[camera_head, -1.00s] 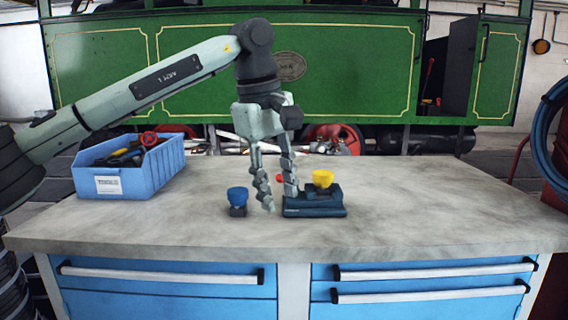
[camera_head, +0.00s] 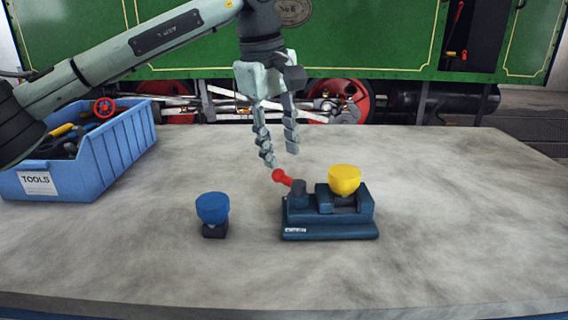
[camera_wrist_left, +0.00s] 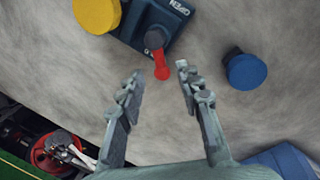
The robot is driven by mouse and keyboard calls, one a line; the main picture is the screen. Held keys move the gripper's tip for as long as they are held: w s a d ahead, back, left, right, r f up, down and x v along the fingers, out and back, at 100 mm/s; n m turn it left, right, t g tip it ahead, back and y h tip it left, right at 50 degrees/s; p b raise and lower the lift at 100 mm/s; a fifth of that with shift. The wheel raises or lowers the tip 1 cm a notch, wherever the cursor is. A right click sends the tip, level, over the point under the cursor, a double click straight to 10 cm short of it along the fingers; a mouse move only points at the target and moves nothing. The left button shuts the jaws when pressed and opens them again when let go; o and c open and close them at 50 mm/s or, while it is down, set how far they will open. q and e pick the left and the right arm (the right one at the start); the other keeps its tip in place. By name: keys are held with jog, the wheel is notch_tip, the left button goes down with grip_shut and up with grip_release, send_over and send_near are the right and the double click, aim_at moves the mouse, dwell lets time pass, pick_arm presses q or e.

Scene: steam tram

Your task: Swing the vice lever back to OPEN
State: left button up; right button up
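The small dark blue vice (camera_head: 330,229) stands on the bench with a yellow round-topped piece (camera_head: 344,179) at its jaws. Its red-knobbed lever (camera_head: 281,177) sticks out to the left and slightly back from a dark pivot. My left gripper (camera_head: 280,157) is open and empty, pointing down, with its fingertips just above and behind the knob in the head view. In the left wrist view, the red lever (camera_wrist_left: 161,66) points toward the gap between the open fingertips (camera_wrist_left: 160,74). An OPEN label shows on the vice (camera_wrist_left: 152,18) there. My right gripper is out of view.
A blue piece on a dark base (camera_head: 212,211) stands left of the vice; it also shows in the left wrist view (camera_wrist_left: 246,71). A blue TOOLS bin (camera_head: 110,151) sits at the left. The bench (camera_head: 460,220) is clear on the right. A green tram stands behind.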

aim_at(285, 176)
pick_arm(q)
jog(key=f, duration=0.4)
jog(key=shift+w+d, duration=0.25)
jog(key=shift+w, duration=0.05)
jog(key=shift+f, duration=0.3)
jog(key=shift+w+f, duration=0.1)
jog(key=shift+f, duration=0.05)
jog(key=shift+d, duration=0.1)
jog(key=c, duration=0.7)
grip_shut()
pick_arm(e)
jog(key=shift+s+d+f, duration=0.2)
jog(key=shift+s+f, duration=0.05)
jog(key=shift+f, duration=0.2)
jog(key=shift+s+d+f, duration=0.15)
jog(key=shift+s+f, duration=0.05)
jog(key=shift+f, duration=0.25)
